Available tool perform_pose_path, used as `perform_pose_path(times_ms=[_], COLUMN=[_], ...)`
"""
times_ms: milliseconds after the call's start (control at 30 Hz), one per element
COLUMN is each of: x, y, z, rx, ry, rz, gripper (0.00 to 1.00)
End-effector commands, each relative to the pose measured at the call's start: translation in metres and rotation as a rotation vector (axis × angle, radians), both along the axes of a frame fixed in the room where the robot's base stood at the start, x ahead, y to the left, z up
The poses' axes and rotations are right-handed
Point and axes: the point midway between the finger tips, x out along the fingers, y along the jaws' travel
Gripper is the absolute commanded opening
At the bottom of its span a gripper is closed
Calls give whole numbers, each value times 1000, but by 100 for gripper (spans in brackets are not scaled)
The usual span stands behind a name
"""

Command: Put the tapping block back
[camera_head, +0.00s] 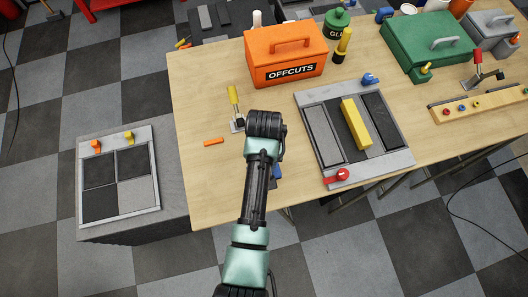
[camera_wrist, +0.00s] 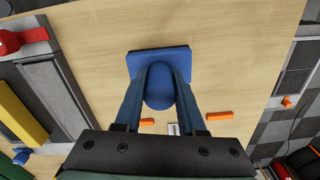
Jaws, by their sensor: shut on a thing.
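The tapping block (camera_wrist: 160,58) appears to be the blue piece with a flat rectangular plate and a rounded grip. In the wrist view my gripper (camera_wrist: 160,80) is shut on the grip, one finger on each side. In the head view my arm hides most of the block; a bit of blue (camera_head: 277,172) shows beside the arm near the table's front edge. I cannot tell whether the plate touches the wooden table (camera_head: 205,90).
A grey tray (camera_head: 314,96) with dark strips and a yellow bar (camera_head: 355,124) lies to the right, with a red clamp (camera_head: 342,175). An orange OFFCUTS box (camera_head: 262,52) stands behind. A yellow-handled clamp (camera_head: 233,96) and orange piece (camera_head: 213,142) lie left. A checkered panel (camera_head: 141,133) is beyond the left edge.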

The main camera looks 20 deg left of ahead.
Motion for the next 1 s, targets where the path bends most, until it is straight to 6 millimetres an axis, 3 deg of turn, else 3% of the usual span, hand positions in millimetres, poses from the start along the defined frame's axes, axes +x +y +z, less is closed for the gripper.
perform_pose_path(times_ms=[133, 533, 567, 700, 1000], x=[1, 1, 1, 1, 1], y=[0, 0, 0, 0, 0], z=[-12, -18, -17, -17, -15], rx=[1, 0, 1, 1, 1], ry=[-2, -3, -2, -2, -2], rz=[1, 0, 0, 0, 0], gripper=[0, 0, 44, 69, 69])
